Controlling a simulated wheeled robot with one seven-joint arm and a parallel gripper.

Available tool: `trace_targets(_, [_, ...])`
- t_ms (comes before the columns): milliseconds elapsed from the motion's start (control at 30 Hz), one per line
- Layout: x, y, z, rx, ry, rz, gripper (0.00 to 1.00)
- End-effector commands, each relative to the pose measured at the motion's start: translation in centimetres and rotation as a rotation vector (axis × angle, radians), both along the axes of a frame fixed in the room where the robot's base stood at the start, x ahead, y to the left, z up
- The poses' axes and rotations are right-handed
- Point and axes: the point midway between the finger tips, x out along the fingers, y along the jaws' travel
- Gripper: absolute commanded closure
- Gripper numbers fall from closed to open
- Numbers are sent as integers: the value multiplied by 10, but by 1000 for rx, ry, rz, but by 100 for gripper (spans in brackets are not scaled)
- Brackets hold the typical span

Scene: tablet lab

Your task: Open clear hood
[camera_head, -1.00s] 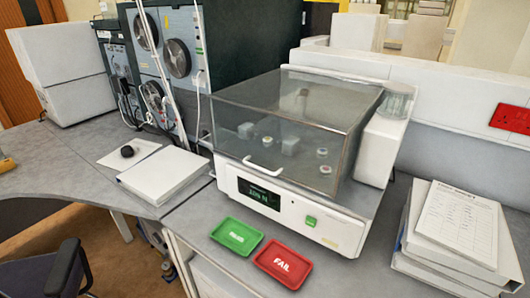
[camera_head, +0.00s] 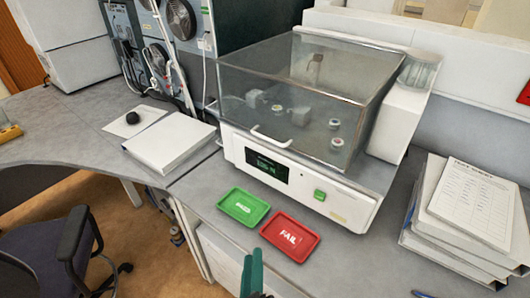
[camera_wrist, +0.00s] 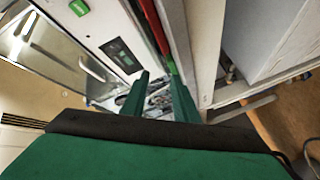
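The clear hood (camera_head: 300,85) is a smoky see-through box lid on a white bench machine (camera_head: 330,195). It is down, covering several small pieces inside. A white bar handle (camera_head: 271,139) sits on its lower front edge. My gripper (camera_head: 255,268), with green fingers, is at the bottom edge of the head view, in front of the trays and well apart from the handle. In the wrist view my gripper (camera_wrist: 158,88) has its two fingers apart with nothing held between them. The machine's front with its dark display (camera_wrist: 120,56) shows beyond the fingers, seen tilted.
A green tray (camera_head: 243,207) and a red tray (camera_head: 290,237) marked FAIL lie before the machine. White binders (camera_head: 170,143) lie to the left, and a paper stack (camera_head: 465,210) to the right. A chair (camera_head: 50,250) stands at the lower left.

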Motion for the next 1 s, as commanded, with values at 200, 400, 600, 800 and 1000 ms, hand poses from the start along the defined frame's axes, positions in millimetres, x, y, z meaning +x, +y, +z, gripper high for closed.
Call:
trace_targets(200, [60, 2, 62, -254, -73, -57, 73])
trace_targets(400, [99, 1, 126, -463, -117, -140, 73])
trace_targets(600, [120, -2, 176, -603, -134, -217, 73])
trace_targets(800, [127, -4, 198, -659, -136, -254, 73])
trace_targets(1000, [143, -8, 203, -665, -135, -259, 73])
